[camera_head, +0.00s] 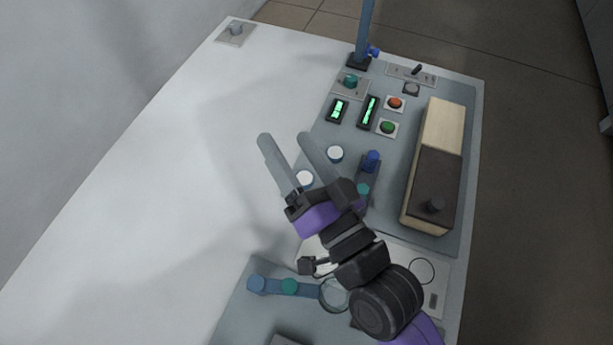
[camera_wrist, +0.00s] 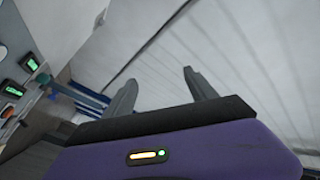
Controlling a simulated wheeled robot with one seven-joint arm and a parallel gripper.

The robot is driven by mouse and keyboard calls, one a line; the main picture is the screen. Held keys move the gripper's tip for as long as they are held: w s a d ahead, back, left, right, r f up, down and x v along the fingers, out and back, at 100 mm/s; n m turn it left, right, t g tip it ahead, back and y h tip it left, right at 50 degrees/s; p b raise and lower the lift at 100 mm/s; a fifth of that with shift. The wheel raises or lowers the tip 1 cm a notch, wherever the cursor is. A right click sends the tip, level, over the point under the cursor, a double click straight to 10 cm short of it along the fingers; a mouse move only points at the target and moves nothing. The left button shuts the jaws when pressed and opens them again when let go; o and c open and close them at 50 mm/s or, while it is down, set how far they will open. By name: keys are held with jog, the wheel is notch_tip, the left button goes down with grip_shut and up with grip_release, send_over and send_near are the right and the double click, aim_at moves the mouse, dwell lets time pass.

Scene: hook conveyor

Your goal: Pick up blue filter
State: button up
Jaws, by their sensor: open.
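My gripper (camera_head: 285,139) is open and empty, its two grey fingers held over the white tabletop beside the control panel. In the wrist view the fingers (camera_wrist: 160,78) have nothing between them. No part is clearly a blue filter. A dark blue knob-like piece (camera_head: 373,158) stands on the panel, right of my gripper, with a teal piece partly hidden below it. A blue bar (camera_head: 309,290) with a blue round end and a teal knob lies lower left of my wrist. Blue strips (camera_wrist: 88,97) show at the left in the wrist view.
The grey panel (camera_head: 392,174) carries green displays, an orange-red button (camera_head: 395,102), a green button (camera_head: 388,127) and two white discs. A wooden box with a dark lid (camera_head: 434,184) stands at its right edge. A blue post (camera_head: 365,28) rises behind.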

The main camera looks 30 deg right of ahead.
jog(key=w+a+r+g+y, duration=0.1)
jog(key=w+a+r+y, duration=0.8)
jog(key=w+a, duration=0.35)
jog(key=a+n+g+y, duration=0.3)
jog(key=a+g+y, duration=0.2)
jog(key=a, duration=0.2)
jog(key=m+g+h+b, duration=0.2)
jog(key=m+g+h, duration=0.1)
jog(key=g+h, duration=1.05)
send_over(305, 178)
jog(key=f, duration=2.3)
jog(key=shift+s+d+f, duration=0.1)
jog(key=shift+d+f, duration=0.15)
jog(key=shift+d, duration=0.05)
notch_tip(305, 178, down, 2)
jog(key=shift+f, duration=0.2)
jog(key=shift+a+f, duration=0.15)
jog(key=shift+f, duration=1.15)
jog(key=shift+a+f, duration=0.15)
jog(key=shift+f, duration=1.15)
jog(key=c, duration=1.4)
jog(key=shift+c, duration=0.2)
